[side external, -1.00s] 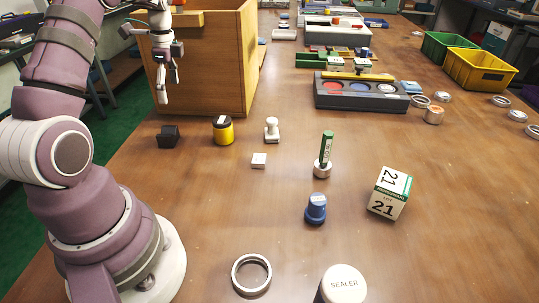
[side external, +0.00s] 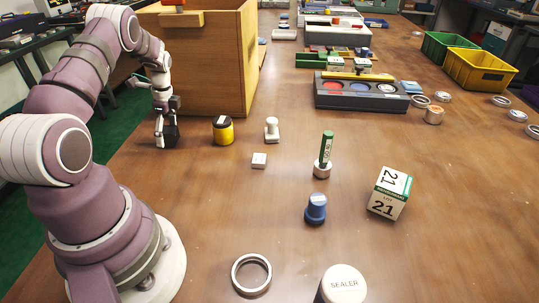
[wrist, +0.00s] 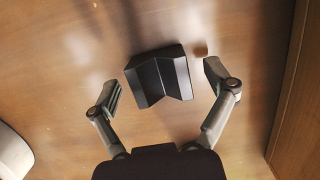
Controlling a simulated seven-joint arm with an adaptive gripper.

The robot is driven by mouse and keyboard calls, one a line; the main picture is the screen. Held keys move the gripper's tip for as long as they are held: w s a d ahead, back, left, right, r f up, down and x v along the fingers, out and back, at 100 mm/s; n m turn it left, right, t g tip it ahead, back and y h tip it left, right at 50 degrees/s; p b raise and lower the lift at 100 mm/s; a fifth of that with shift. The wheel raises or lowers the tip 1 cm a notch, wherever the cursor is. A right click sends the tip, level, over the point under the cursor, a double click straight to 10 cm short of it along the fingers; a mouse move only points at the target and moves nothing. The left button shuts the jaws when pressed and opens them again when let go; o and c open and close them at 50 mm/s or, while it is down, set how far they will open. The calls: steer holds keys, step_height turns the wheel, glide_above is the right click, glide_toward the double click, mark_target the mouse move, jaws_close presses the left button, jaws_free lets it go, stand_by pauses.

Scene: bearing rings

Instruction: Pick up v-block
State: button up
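The v-block is a small black block with a V-shaped groove. In the wrist view the v-block (wrist: 160,76) lies on the table between and slightly ahead of my two fingers. My gripper (wrist: 162,85) is open, with one finger on each side of the block and gaps on both sides. In the side external view my gripper (side external: 166,143) is low at the table's left part, and the v-block (side external: 171,134) is partly hidden behind its fingers. Whether the fingertips touch the table is not clear.
A tall wooden box (side external: 215,65) stands just behind the block. A yellow jar with a black lid (side external: 223,131) stands to the right. Farther right are a white stamp-like piece (side external: 271,130) and a small white block (side external: 259,160). The table in front of the block is clear.

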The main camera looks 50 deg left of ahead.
steer(key=c, duration=1.2)
steer(key=shift+r, duration=0.1)
